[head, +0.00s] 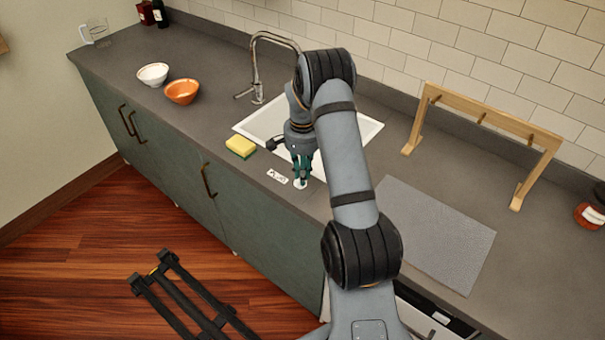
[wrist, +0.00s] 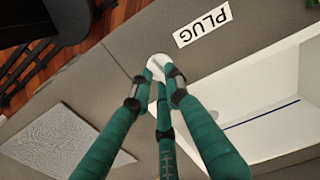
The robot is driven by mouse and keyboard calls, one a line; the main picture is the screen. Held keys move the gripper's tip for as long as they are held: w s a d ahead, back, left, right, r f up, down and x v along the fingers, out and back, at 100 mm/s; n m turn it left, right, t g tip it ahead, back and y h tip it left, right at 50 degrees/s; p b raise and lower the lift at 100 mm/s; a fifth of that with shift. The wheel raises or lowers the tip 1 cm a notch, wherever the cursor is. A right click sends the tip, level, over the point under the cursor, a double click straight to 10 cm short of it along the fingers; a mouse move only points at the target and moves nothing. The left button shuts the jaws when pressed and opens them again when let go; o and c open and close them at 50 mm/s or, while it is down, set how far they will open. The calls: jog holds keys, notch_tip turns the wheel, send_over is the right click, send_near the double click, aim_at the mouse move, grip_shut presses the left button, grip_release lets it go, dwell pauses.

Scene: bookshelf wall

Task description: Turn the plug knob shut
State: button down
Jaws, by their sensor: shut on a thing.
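The plug knob is a small white round piece on the grey counter in front of the sink; it shows at the base of my gripper in the head view (head: 299,184) and between the fingers in the wrist view (wrist: 158,62). My gripper (head: 300,176) points down, its green fingers closed around the knob. In the wrist view the fingertips (wrist: 160,78) press on the knob from several sides and hide part of it. A white label reading PLUG (wrist: 202,24) lies on the counter beside the knob. The white sink (head: 262,122) is just behind, partly hidden by my arm.
A yellow and green sponge (head: 241,147) lies left of my gripper. An orange bowl (head: 182,92) and a white bowl (head: 153,74) stand farther left. The faucet (head: 256,70) rises behind the sink. A grey mat (head: 440,235) and a wooden rack (head: 490,120) are on the right.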

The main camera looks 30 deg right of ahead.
jog(key=shift+f, duration=0.1)
jog(key=shift+f+m+b, duration=0.2)
jog(key=shift+m+b, duration=0.2)
jog(key=shift+b, duration=0.45)
jog(key=shift+m+b, duration=0.4)
jog(key=shift+b, duration=0.1)
jog(key=shift+s+r+m+b, duration=0.1)
jog(key=shift+r+m+b, duration=0.15)
jog(key=shift+m+b, duration=0.15)
jog(key=c, duration=1.7)
grip_release()
notch_tip(320, 180, up, 12)
jog(key=shift+r, duration=0.1)
